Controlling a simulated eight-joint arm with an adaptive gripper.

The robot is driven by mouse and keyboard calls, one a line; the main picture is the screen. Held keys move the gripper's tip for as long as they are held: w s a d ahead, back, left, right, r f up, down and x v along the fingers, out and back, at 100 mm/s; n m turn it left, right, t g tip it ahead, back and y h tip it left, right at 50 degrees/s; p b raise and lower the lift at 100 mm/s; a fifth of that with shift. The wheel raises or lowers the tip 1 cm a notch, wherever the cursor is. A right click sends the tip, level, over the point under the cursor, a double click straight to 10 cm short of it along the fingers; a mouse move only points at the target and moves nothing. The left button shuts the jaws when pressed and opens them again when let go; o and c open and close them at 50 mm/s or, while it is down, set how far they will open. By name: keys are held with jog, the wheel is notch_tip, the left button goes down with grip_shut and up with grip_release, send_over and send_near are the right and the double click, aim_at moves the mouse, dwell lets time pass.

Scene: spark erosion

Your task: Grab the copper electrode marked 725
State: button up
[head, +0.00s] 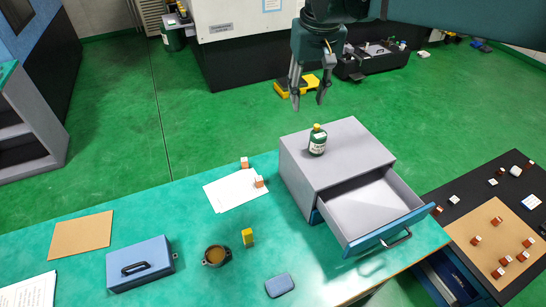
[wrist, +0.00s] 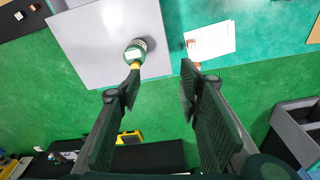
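Two small copper-coloured blocks with pale parts stand by the white paper: one at its far edge (head: 244,162), one at its right edge (head: 259,181). Several similar red-brown pieces (head: 497,221) stand on the tan board and dark mat at the right. No number is legible, so I cannot tell which is marked 725. My gripper (head: 308,101) is open and empty, high up beyond the grey cabinet. In the wrist view, my gripper (wrist: 160,72) has its fingers apart; a copper block (wrist: 191,43) shows on the paper, and another is partly hidden by the right finger.
The grey cabinet (head: 318,171) carries a green bottle (head: 317,140); its drawer (head: 375,206) is pulled open and looks empty. A blue cash box (head: 140,264), round brown pot (head: 215,256), yellow block (head: 247,237) and blue case (head: 280,286) sit on the green table.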

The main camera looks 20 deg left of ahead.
jog(key=a+f+n+g, duration=0.1)
jog(key=a+f, duration=0.2)
jog(key=a, duration=0.5)
jog(key=a+f+n, duration=0.1)
jog(key=a+f, duration=0.1)
jog(key=a, duration=0.7)
send_over(259, 178)
jog(key=shift+h, duration=0.4)
notch_tip(259, 178, down, 31)
jog(key=shift+a+r, duration=0.1)
jog(key=shift+r, duration=0.05)
jog(key=shift+f+b, duration=0.4)
jog(key=shift+f, duration=1.05)
jog(key=shift+s+f+b, duration=0.1)
jog(key=shift+f+b, duration=0.4)
jog(key=shift+f, duration=2.1)
